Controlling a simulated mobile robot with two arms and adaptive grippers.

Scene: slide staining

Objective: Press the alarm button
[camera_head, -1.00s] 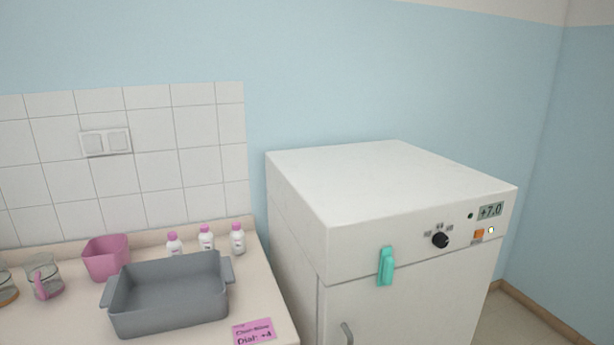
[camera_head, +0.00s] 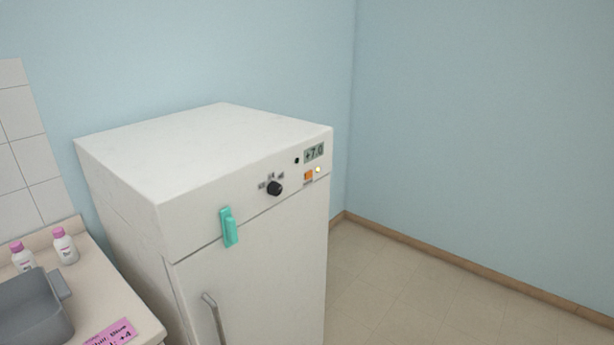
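A small square orange button (camera_head: 308,176) sits on the front panel of a white fridge-like cabinet (camera_head: 130,208), near the panel's right end. I cannot read the label under it, so I cannot tell for sure that it is the alarm button. A small lit yellowish lamp (camera_head: 318,169) is just right of it. Above them is a display (camera_head: 314,153) reading +7.0, with a small dark round spot (camera_head: 297,160) to its left. A black dial (camera_head: 275,188) is left of the button. Neither gripper shows in the head view.
A teal latch (camera_head: 229,228) and a metal handle (camera_head: 213,318) are on the cabinet front. At left, a counter (camera_head: 128,306) holds a grey tray (camera_head: 62,284), bottles (camera_head: 65,246) and a pink note (camera_head: 110,333). The floor (camera_head: 400,285) right of the cabinet is clear.

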